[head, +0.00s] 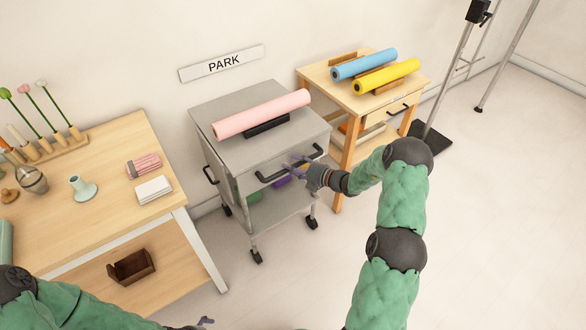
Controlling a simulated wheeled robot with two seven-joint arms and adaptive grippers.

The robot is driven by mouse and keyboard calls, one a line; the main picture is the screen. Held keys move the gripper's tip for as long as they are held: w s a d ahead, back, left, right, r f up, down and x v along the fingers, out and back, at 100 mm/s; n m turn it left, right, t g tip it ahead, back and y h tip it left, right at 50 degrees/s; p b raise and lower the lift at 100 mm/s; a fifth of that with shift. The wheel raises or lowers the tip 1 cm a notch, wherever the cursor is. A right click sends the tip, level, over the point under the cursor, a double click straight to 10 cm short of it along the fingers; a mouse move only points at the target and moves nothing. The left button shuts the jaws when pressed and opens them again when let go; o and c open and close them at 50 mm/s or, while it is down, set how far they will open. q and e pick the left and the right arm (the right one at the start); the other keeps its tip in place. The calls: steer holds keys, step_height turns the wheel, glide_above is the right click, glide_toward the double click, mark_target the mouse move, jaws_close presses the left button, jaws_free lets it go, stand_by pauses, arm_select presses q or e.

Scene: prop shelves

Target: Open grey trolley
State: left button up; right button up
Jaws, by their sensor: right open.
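The grey trolley (225,155) stands against the wall in the middle of the head view, on black wheels. Its drawer front has a long black handle (268,178), and I see no gap showing the drawer pulled out. My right gripper (293,166) is open at the handle, over its middle part. Whether its fingers touch or straddle the handle I cannot tell. My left gripper (204,321) shows only in part at the bottom edge, far from the trolley, and its fingers cannot be read.
A pink roll (262,113) lies on a black holder on the trolley top. A wooden table (105,170) stands at left and a wooden cart (345,97) with blue and yellow rolls at right. A black stand base (430,137) is beyond. The floor (285,270) before the trolley is clear.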

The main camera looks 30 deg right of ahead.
steer(key=shift+w, duration=0.15)
jaws_close()
steer(key=s+d+p, duration=0.2)
steer(key=s+p, duration=1.1)
steer(key=s, duration=2.2)
steer(key=shift+s+d+p, duration=0.3)
steer(key=shift+d+p, duration=0.05)
